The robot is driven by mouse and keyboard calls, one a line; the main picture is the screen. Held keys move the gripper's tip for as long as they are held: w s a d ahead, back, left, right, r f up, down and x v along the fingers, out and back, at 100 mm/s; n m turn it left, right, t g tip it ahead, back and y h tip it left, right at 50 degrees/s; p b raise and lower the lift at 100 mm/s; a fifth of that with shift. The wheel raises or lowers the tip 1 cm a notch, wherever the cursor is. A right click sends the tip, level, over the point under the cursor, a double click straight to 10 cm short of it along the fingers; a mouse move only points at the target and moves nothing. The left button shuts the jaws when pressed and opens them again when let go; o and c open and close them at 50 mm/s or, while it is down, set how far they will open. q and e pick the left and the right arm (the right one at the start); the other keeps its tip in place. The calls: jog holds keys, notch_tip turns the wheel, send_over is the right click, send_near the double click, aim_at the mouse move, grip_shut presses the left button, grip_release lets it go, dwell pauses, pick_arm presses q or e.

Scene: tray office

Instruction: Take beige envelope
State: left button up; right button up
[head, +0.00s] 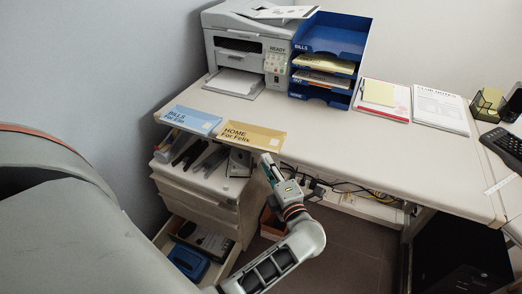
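The beige envelope (252,136), marked "HOME For Felix", lies flat at the desk's front left edge. A light blue envelope (191,121), marked "BILLS For Elin", lies just left of it. My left gripper (267,160) is at the desk's front edge, its tip close to the near edge of the beige envelope. I cannot tell whether it touches the envelope or whether its fingers are open or shut. My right gripper is not in view.
A printer (238,47) and a blue tray stack (332,38) stand at the back. A drawer unit (200,203) with an open lower drawer stands below the envelopes. The desk's middle is clear.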

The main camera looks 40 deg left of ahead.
aim_at(259, 149)
pick_arm(q)
jog(key=shift+x, duration=3)
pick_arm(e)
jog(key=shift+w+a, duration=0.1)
pick_arm(q)
jog(key=shift+c, duration=0.2)
